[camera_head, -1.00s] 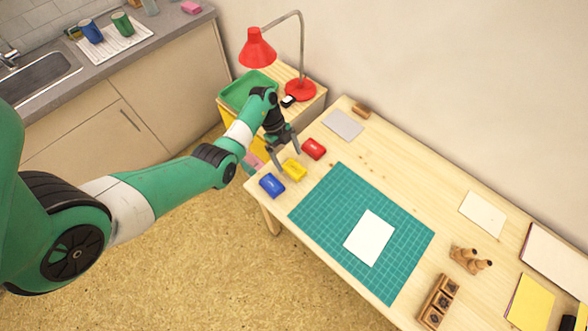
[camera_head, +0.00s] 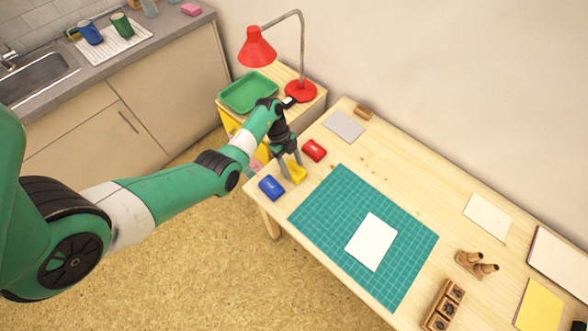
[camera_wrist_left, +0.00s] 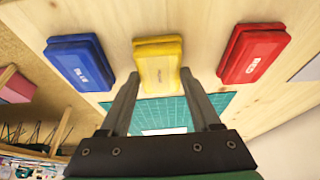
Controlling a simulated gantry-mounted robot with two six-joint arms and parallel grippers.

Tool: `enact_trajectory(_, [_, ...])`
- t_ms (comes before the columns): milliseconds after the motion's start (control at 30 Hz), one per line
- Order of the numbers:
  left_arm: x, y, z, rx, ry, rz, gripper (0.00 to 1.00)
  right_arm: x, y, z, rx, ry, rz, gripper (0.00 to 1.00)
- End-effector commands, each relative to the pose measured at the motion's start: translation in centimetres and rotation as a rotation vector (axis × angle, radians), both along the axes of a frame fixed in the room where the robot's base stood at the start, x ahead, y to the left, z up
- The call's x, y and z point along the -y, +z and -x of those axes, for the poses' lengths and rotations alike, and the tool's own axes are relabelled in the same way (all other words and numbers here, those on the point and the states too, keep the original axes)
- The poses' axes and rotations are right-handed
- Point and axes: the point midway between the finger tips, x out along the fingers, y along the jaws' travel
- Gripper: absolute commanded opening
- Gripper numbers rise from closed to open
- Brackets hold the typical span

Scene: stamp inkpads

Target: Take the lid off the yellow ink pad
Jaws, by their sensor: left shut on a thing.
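The yellow ink pad (camera_head: 298,173) lies on the wooden table between the blue ink pad (camera_head: 271,187) and the red ink pad (camera_head: 315,150). My left gripper (camera_head: 292,171) is down at the yellow pad and shut on it, at its lid. In the left wrist view the yellow pad (camera_wrist_left: 158,60) sits between the two fingertips (camera_wrist_left: 160,74), one on each side. The seam between lid and base is too small to tell, and the lid looks seated on the pad. My right gripper is not in view.
A green cutting mat (camera_head: 335,205) with a white card (camera_head: 371,242) lies beside the pads. A grey sheet (camera_head: 343,126) lies behind them. A red lamp (camera_head: 299,91) and a green tray (camera_head: 248,92) stand past the table's far end. Wooden stamps (camera_head: 475,264) are at the right.

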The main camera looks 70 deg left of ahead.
Motion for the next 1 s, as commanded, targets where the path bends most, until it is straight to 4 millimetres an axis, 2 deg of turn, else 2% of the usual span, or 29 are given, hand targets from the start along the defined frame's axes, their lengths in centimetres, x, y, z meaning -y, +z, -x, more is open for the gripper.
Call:
enact_trajectory(267, [0.0, 0.9, 0.0, 0.000, 0.000, 0.000, 0.12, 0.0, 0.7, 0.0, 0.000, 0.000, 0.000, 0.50])
enact_trajectory(467, [0.2, 4.3, 0.1, 0.001, -0.001, 0.001, 0.12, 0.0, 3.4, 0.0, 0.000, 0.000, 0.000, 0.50])
enact_trajectory(600, [2.3, 7.9, 1.9, 0.002, -0.001, -0.001, 0.12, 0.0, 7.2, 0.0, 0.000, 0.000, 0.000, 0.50])
enact_trajectory(700, [4.1, 10.5, 3.3, 0.003, -0.001, 0.000, 0.12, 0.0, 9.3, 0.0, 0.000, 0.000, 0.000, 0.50])
enact_trajectory(900, [8.4, 12.1, 6.8, -0.002, -0.001, 0.002, 0.12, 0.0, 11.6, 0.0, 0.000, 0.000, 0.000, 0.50])
enact_trajectory(1000, [9.7, 12.7, 7.9, -0.001, -0.001, 0.002, 0.12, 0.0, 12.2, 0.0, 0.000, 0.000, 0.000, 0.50])
